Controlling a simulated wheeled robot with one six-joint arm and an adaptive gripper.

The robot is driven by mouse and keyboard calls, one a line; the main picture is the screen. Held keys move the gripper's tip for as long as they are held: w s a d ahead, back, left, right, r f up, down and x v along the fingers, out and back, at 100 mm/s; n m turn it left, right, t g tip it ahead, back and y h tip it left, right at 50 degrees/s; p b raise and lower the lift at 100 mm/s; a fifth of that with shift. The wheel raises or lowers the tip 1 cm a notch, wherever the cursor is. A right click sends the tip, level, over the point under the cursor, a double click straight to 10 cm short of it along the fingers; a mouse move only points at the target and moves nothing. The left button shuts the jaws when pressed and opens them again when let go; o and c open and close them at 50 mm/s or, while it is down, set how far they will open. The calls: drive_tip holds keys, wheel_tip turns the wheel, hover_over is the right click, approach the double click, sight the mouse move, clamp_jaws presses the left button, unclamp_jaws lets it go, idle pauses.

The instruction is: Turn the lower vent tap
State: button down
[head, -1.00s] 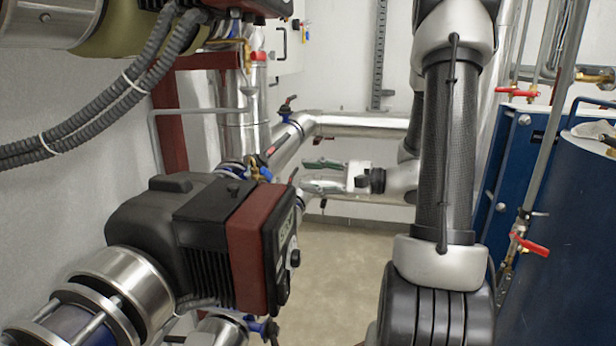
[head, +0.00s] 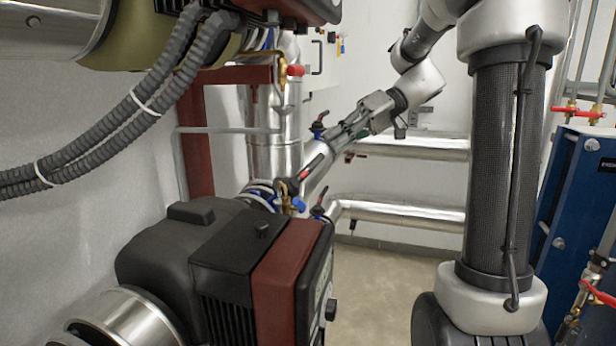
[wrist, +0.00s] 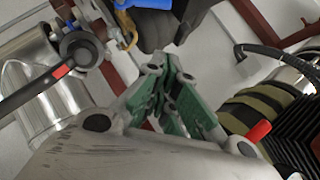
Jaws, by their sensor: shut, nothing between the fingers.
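The lower vent tap, a brass fitting (head: 283,192) with a blue handle (head: 298,204), sits on the pipework behind the dark pump in the head view. Its brass part (wrist: 125,22) and blue handle (wrist: 150,3) seem to show at the top edge of the wrist view. My gripper (head: 338,142) points down and left above and to the right of this tap, apart from it. In the wrist view, its green-padded fingers (wrist: 166,72) are shut and empty. A higher brass tap with a red handle (head: 293,70) is on the upper pipework.
The black pump with a red-brown face (head: 280,270) fills the lower left front. A black lever with a red mark (head: 314,166) stands close to my gripper. Silver pipes (head: 400,213) run behind. A blue plate exchanger (head: 575,200) is at right. Bare floor (head: 375,275) shows between.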

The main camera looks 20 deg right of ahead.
drive_tip(key=d+n, duration=0.1)
drive_tip(key=n, duration=0.1)
hover_over(305, 203)
drive_tip(key=w, duration=0.1)
drive_tip(key=shift+h, duration=0.3)
drive_tip(key=f, duration=0.8)
drive_tip(key=shift+w+d+f, duration=0.1)
drive_tip(key=shift+d+f, duration=0.2)
drive_tip(key=shift+a+f, duration=0.1)
drive_tip(key=shift+f, duration=0.15)
drive_tip(key=shift+s, duration=0.2)
drive_tip(key=shift+s+a+n, duration=0.15)
drive_tip(key=shift+n, duration=0.25)
